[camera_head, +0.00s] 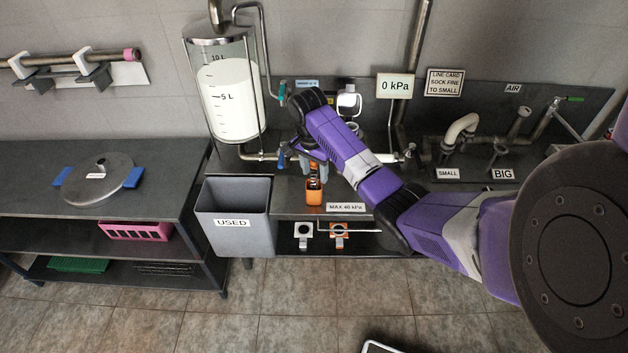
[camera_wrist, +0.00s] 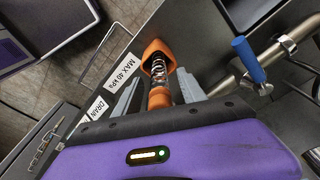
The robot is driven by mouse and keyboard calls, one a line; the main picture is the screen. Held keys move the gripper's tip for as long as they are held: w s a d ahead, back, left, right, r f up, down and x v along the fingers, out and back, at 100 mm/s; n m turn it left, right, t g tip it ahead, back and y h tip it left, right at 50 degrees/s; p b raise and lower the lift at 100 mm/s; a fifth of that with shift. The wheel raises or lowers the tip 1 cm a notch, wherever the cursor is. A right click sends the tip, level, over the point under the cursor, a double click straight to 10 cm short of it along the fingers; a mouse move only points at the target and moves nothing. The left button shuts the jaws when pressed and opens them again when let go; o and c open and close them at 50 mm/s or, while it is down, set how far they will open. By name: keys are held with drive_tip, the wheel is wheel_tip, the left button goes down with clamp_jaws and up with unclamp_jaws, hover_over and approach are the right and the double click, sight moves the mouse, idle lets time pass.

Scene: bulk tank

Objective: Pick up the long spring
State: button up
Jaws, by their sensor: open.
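A metal coil spring (camera_wrist: 158,70) stands in an orange holder (camera_wrist: 157,50) in the wrist view, with an orange part at its near end. I take it for the long spring. My gripper (camera_wrist: 158,88) is open, with one grey finger on each side of the spring and visible gaps between. In the head view, the orange holder (camera_head: 314,197) stands at the front of the dark bench, the spring (camera_head: 314,172) rises from it, and my gripper (camera_head: 313,166) is over it. The spring's lower end is hidden inside the holder.
A grey bin marked USED (camera_head: 233,235) stands left of the holder. Behind are the tank (camera_head: 230,100) and pipes with a blue-handled valve (camera_wrist: 249,60). A MAX 40 kPa label (camera_head: 346,207) lies right of the holder. A lower shelf holds a rod with brackets (camera_head: 350,231).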

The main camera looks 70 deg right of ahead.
clamp_jaws()
